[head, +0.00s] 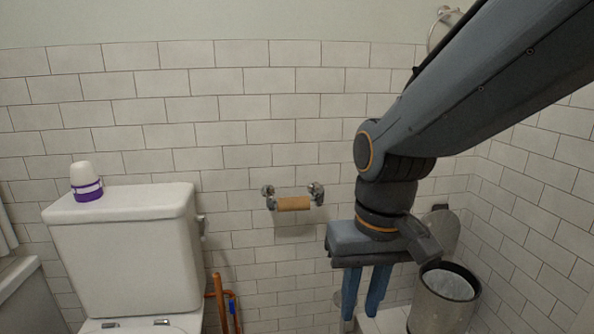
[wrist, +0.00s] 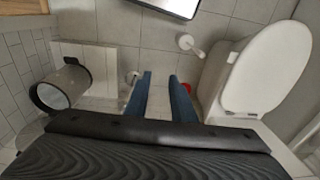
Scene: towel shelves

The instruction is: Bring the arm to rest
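My gripper (head: 366,291) hangs from my arm at the right of the head view, with its blue fingers pointing down. In the wrist view my gripper (wrist: 160,88) shows two blue fingers with a clear gap between them. It is open, and nothing is held. In the head view the gripper is to the right of the toilet and in front of the tiled wall, near the bin.
A white toilet (head: 125,255) stands at left with a white and purple container (head: 86,181) on its tank. A holder with a cardboard roll (head: 293,204) is on the wall. An open metal bin (head: 443,305) stands at right. Orange handles (head: 220,302) stand beside the toilet.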

